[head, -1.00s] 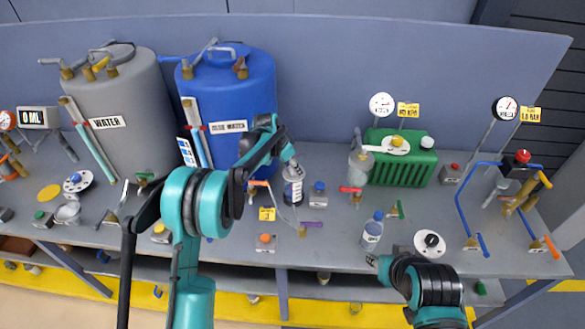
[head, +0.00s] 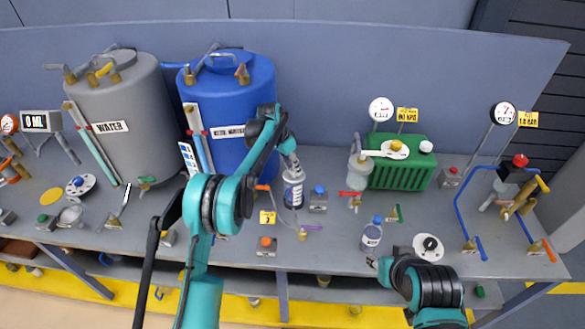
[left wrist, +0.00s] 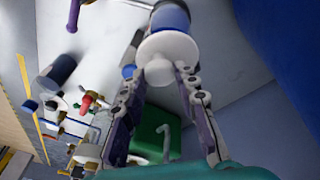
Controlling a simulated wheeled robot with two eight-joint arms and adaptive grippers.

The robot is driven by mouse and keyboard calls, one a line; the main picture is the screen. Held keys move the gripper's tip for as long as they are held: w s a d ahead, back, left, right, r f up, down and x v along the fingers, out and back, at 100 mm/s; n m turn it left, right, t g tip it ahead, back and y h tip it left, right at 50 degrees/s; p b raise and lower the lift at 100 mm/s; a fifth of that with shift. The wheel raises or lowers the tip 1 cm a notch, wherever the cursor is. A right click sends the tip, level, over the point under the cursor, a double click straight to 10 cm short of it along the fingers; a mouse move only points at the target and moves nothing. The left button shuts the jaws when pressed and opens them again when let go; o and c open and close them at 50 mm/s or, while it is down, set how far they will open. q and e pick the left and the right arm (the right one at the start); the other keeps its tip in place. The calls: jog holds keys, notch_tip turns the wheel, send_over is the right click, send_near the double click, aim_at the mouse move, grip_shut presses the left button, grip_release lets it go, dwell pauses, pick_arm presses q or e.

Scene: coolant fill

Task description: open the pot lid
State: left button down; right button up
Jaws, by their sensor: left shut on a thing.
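The pot (head: 293,192) is a small pale jar with a dark blue band, standing on the bench in front of the blue tank. My left gripper (head: 291,163) reaches down onto its top. In the left wrist view, the white round lid (left wrist: 170,46) with its knob lies between the fingers of my left gripper (left wrist: 160,72), which is shut on the knob. The blue band of the pot (left wrist: 170,17) shows just beyond the lid, and I see no clear gap between them. My right gripper (head: 373,262) is low, close to a blue-capped bottle; its fingers are too small to read.
The blue tank (head: 240,90) and grey tank (head: 125,90) stand behind. The blue-capped bottle (head: 371,235) and green radiator (head: 398,175) stand farther right.

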pick_arm(q)
jog(key=shift+w+r+g+p, duration=0.5)
jog(key=shift+w+g+p, duration=0.15)
jog(key=shift+p, duration=0.25)
jog(key=shift+g+p, duration=0.25)
jog(key=shift+p, duration=0.05)
jog(key=shift+f, duration=0.1)
jog(key=c, duration=1.2)
grip_release()
jog(key=shift+o, duration=0.2)
